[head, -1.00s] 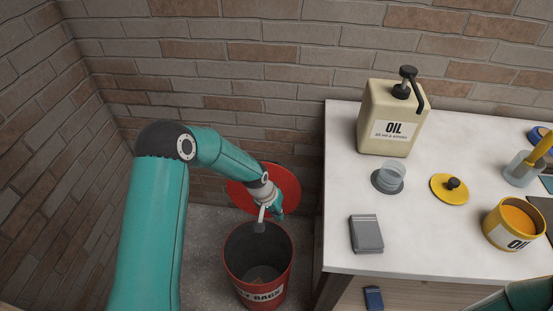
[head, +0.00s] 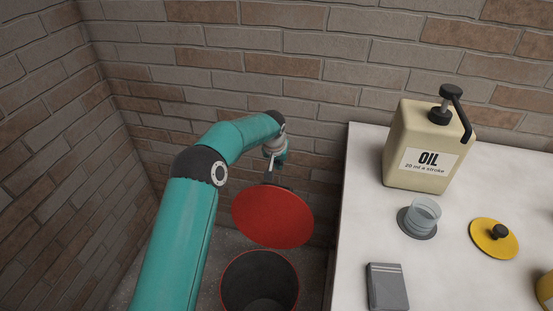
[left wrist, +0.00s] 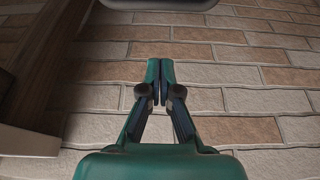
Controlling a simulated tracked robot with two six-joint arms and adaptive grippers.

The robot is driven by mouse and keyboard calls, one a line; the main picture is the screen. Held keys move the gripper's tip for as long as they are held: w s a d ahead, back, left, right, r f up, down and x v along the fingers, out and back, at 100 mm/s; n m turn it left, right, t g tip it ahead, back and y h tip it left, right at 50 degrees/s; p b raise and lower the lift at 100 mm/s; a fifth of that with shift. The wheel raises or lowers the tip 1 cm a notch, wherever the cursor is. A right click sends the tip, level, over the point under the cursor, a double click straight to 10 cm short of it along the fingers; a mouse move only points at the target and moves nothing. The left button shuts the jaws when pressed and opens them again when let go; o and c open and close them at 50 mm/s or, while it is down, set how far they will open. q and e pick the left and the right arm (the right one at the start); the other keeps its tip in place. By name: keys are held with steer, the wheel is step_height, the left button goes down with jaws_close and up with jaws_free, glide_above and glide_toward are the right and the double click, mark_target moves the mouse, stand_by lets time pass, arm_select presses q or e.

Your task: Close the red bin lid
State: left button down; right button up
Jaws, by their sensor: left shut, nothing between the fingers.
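The red bin (head: 259,284) stands on the floor left of the table, and its mouth is open. Its round red lid (head: 272,217) is raised behind the mouth, tilted up with its face toward me. My left gripper (head: 271,176) is above the lid's upper edge, close to it; I cannot tell whether it touches. In the left wrist view my left gripper (left wrist: 160,72) is shut and empty, with the brick wall beyond. The lid is not clear in that view. My right gripper is not in view.
The white table (head: 352,215) stands right of the bin. The brick wall (head: 330,60) is close behind the lid.

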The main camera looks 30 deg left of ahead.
arm_select(q)
steer(key=shift+s+d+f+p, duration=0.1)
steer(key=shift+s+f+p, duration=0.1)
steer(key=shift+s+f, duration=0.4)
steer(key=shift+s+d+f+p, duration=0.15)
steer(key=shift+f+p, duration=0.1)
steer(key=shift+f, duration=0.6)
steer(key=shift+s+d+f+p, duration=0.1)
steer(key=shift+s+f+p, duration=0.1)
steer(key=shift+s+f, duration=0.4)
steer(key=shift+w+f, duration=0.2)
